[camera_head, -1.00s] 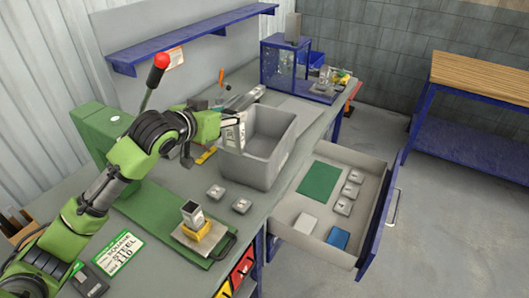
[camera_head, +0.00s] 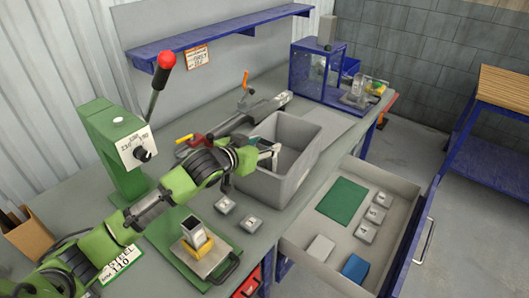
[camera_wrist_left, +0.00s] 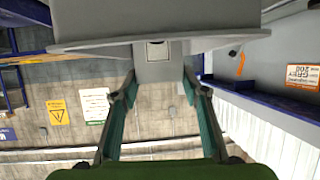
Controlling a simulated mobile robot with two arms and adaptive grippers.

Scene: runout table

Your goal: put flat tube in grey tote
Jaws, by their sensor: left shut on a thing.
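The grey tote (camera_head: 277,190) stands open on the workbench. My left gripper (camera_head: 270,153) reaches over its near left rim into the opening. In the left wrist view the left gripper (camera_wrist_left: 158,88) has its two fingers on either side of a plain grey piece, which I take for the flat tube (camera_wrist_left: 157,66). Its lower end and its clearance from the tote's inside are hard to make out. A short square tube (camera_head: 193,230) stands upright in a yellow holder on the green machine's plate. My right gripper is not in view.
Two small grey blocks (camera_head: 250,224) lie on the bench in front of the tote. An open drawer (camera_head: 317,268) to the right holds several blocks and a green mat (camera_head: 342,197). A blue shelf (camera_head: 215,38) hangs behind; a blue-framed case (camera_head: 315,70) stands farther back.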

